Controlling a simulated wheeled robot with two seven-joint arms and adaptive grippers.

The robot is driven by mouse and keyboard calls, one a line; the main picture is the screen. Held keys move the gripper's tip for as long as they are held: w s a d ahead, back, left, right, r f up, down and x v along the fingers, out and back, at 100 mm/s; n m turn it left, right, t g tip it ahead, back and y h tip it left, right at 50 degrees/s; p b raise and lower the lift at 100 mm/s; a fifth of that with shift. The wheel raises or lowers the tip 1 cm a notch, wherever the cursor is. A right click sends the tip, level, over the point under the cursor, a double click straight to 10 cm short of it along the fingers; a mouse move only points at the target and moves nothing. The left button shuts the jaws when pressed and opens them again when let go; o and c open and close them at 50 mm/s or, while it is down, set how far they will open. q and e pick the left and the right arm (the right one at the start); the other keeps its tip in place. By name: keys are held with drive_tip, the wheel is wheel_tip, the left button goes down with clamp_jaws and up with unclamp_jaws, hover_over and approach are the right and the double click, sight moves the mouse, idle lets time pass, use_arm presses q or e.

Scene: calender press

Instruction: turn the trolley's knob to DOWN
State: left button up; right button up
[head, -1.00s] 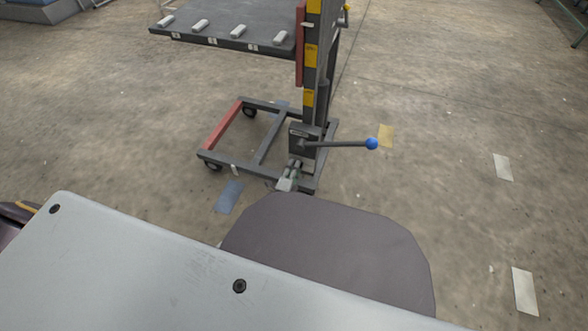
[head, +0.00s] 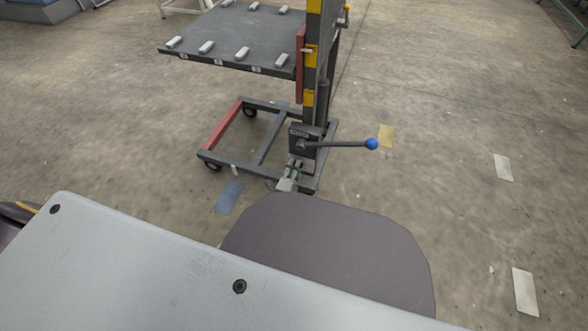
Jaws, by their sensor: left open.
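The trolley's knob is a dark lever with a blue ball end (head: 371,144). The lever (head: 335,144) points right, about level, from a dark box (head: 303,137) low on the mast. The label on the box is too small to read. The trolley (head: 265,148) has a grey platform (head: 232,37) on the left of its mast. My left gripper (head: 295,164) is open just below the box, apart from the blue ball. I cannot tell whether it touches the trolley. My own body hides the arm behind it. My right gripper is not in view.
The trolley's low base frame has a red bar (head: 222,128) at its left and small wheels. A blue floor patch (head: 229,197) lies in front of it. The concrete floor on the right is clear, with a few flat pale markings (head: 503,167).

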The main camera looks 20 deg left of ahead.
use_arm(q)
drive_tip(key=shift+s, duration=0.25)
drive_tip(key=s, duration=1.1)
drive_tip(key=shift+s+a, duration=0.2)
drive_tip(key=shift+s, duration=0.05)
idle(0.5)
drive_tip(key=shift+w+a, duration=0.1)
idle(0.5)
